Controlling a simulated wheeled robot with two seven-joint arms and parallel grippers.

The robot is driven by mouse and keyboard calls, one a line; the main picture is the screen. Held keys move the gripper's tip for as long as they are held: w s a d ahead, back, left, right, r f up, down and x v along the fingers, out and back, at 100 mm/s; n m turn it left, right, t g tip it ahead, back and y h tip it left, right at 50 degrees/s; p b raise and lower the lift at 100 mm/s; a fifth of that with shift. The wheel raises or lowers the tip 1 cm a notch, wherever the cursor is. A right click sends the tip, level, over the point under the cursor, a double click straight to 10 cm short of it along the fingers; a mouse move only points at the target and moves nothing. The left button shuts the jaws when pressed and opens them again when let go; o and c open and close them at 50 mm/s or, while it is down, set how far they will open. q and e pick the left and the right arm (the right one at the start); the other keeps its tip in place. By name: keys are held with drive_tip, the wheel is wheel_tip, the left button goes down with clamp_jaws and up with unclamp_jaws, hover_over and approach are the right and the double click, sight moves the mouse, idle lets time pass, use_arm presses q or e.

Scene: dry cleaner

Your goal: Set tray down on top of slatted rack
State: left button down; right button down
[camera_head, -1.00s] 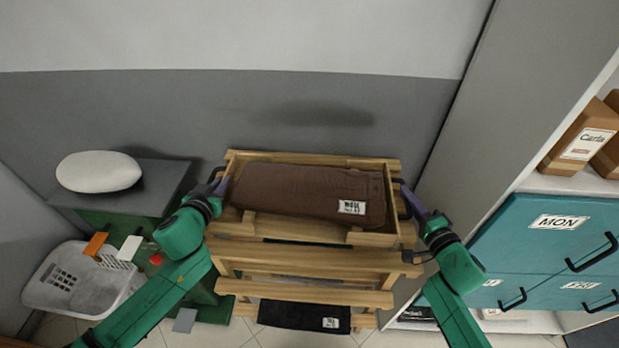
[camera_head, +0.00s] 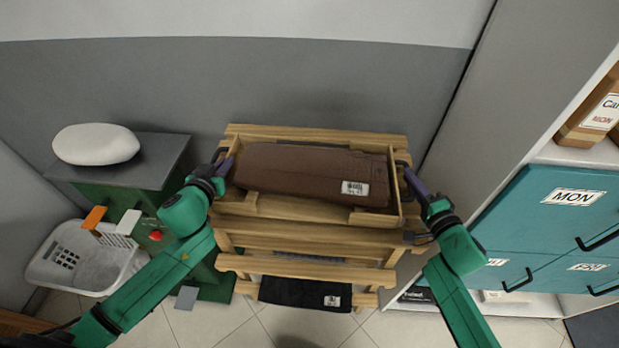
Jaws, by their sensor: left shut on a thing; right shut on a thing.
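The wooden tray (camera_head: 300,211) is held level between my two grippers, with a folded brown cloth (camera_head: 310,172) bearing a white label lying in it. My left gripper (camera_head: 226,168) is shut on the tray's left end. My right gripper (camera_head: 405,175) is shut on its right end. The slatted wooden rack (camera_head: 300,270) stands directly below and behind the tray, against the grey wall. The tray covers most of the rack's top. I cannot tell whether the tray's underside touches the slats.
A black folded cloth (camera_head: 300,292) lies on the rack's lower level. At left are a green machine with a grey top (camera_head: 160,160), a white pad (camera_head: 95,144) and a white laundry basket (camera_head: 70,262). Teal drawers (camera_head: 540,225) stand close on the right.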

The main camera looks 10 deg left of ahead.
use_arm(q)
drive_tip(key=shift+f+b, duration=0.4)
drive_tip(key=shift+f, duration=0.25)
use_arm(e)
drive_tip(key=shift+f, duration=0.65)
use_arm(q)
drive_tip(key=c, duration=1)
unclamp_jaws()
drive_tip(key=shift+r, duration=0.1)
use_arm(e)
drive_tip(key=c, duration=0.8)
unclamp_jaws()
drive_tip(key=shift+r, duration=0.1)
drive_tip(key=shift+c, duration=0.2)
use_arm(q)
drive_tip(key=v, duration=1.2)
use_arm(e)
drive_tip(key=shift+s, duration=0.1)
use_arm(q)
drive_tip(key=shift+s+r, duration=0.1)
use_arm(e)
drive_tip(key=v, duration=1.2)
